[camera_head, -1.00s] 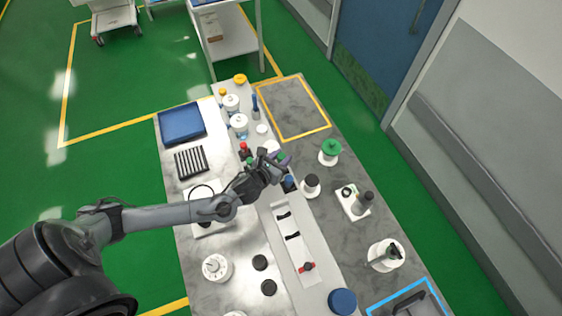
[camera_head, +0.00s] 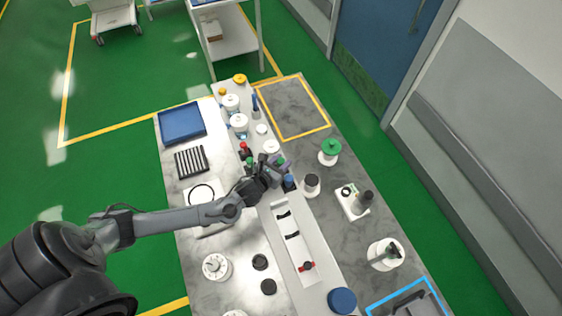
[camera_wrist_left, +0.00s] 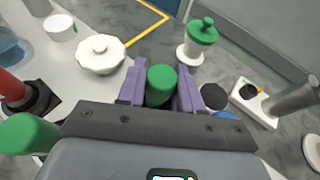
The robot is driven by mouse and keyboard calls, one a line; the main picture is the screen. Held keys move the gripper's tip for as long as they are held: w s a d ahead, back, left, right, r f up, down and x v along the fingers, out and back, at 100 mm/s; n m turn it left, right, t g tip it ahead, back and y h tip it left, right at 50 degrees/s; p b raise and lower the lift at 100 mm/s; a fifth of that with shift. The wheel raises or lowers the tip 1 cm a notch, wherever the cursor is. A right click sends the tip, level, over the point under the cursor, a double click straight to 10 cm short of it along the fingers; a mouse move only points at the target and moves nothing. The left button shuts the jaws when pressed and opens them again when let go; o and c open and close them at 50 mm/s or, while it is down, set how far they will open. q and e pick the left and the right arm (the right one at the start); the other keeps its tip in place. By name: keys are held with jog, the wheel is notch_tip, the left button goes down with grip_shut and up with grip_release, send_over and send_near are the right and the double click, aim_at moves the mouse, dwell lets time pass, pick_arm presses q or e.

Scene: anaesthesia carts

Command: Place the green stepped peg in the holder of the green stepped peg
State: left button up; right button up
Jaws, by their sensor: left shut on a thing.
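My left gripper (camera_head: 279,164) is over the middle of the bench in the head view. In the left wrist view its purple fingers (camera_wrist_left: 160,84) are shut on a green cylinder (camera_wrist_left: 162,79), the green stepped peg. Only its top shows, so its steps and lower end are hidden. A white stand with a green knobbed top (camera_wrist_left: 203,31) stands beyond the fingers; it also shows in the head view (camera_head: 330,147). I cannot tell which thing is the peg's holder. A second green cylinder (camera_wrist_left: 28,134) is at the lower left of the wrist view. My right gripper is not in view.
A black-topped white jar (camera_head: 312,180) and a white block with a grey cylinder (camera_head: 353,203) are to the right. A long pale tray (camera_head: 281,226) lies nearer. The yellow-outlined area (camera_head: 290,110) is empty.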

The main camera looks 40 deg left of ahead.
pick_arm(q)
jog(key=o, duration=0.8)
jog(key=shift+o, duration=0.2)
jog(key=shift+s+r, duration=0.1)
jog(key=shift+r, duration=0.05)
jog(key=v, duration=1.1)
jog(key=shift+d, duration=0.1)
jog(key=shift+s+r, duration=0.15)
jog(key=shift+s, duration=0.2)
